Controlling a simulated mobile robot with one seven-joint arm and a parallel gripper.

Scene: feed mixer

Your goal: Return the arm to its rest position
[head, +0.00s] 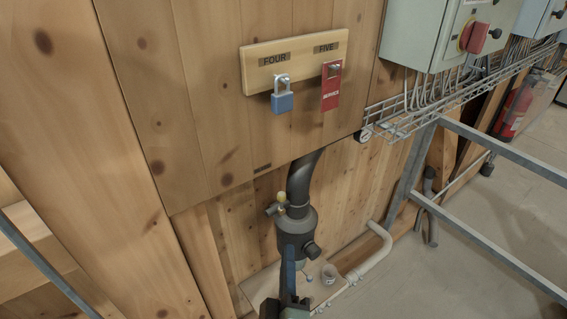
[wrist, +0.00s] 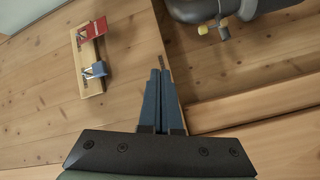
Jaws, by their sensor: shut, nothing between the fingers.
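My gripper (wrist: 158,72) shows in the wrist view with its two blue fingers together and nothing between them. In the head view my gripper (head: 288,264) is at the bottom centre, in front of the dark pipe fitting. A wooden board (head: 258,52) on the wall is marked FOUR and FIVE. A blue padlock (head: 282,102) hangs under FOUR and a red SERVICE tag (head: 331,88) hangs under FIVE. In the wrist view the padlock (wrist: 95,70) and the red tag (wrist: 93,32) are left of the fingers, apart from them.
A dark pipe (head: 299,190) with a brass-coloured valve stands below the wall panel. A grey electrical box (head: 437,30) with a red switch is at upper right, above a wire cable tray (head: 400,118). Metal rails (head: 500,150) cross the right side. Open floor (head: 440,270) shows at lower right.

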